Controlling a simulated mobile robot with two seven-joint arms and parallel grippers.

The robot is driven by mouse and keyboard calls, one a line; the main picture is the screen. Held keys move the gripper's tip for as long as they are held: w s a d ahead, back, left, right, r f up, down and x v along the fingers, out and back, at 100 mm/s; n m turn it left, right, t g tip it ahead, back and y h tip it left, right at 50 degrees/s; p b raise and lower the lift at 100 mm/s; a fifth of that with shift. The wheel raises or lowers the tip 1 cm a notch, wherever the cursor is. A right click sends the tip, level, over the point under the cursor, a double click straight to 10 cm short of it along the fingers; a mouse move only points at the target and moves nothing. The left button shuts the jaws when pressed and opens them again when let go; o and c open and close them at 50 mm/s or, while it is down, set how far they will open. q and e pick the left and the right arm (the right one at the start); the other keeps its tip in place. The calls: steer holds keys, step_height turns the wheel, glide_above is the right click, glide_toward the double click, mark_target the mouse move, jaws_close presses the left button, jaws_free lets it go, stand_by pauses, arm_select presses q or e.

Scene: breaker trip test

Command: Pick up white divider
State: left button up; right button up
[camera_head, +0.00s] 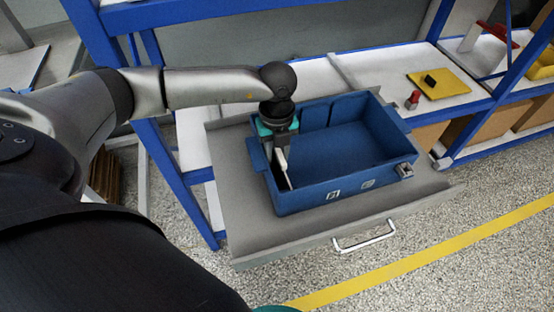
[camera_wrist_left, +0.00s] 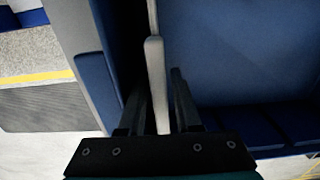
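The white divider (camera_head: 283,168) is a thin upright panel inside the blue bin (camera_head: 301,200), near its left end. In the left wrist view, the divider (camera_wrist_left: 156,75) runs edge-on up the middle of the picture. My left gripper (camera_head: 282,150) points down into the bin over the divider. In the left wrist view, its two dark fingers (camera_wrist_left: 160,82) stand on either side of the divider, with a narrow gap showing on the right side. The gripper hides part of the divider in the head view. My right gripper is not in view.
The bin stands on a grey pulled-out drawer (camera_head: 270,245) with a metal handle (camera_head: 365,238). A red-topped object (camera_head: 413,99) and a yellow plate (camera_head: 440,84) with a black block lie on the white shelf. Blue frame posts stand close by.

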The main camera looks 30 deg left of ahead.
arm_select(q)
steer(key=shift+f, duration=0.15)
steer(key=shift+c, duration=0.2)
jaws_close()
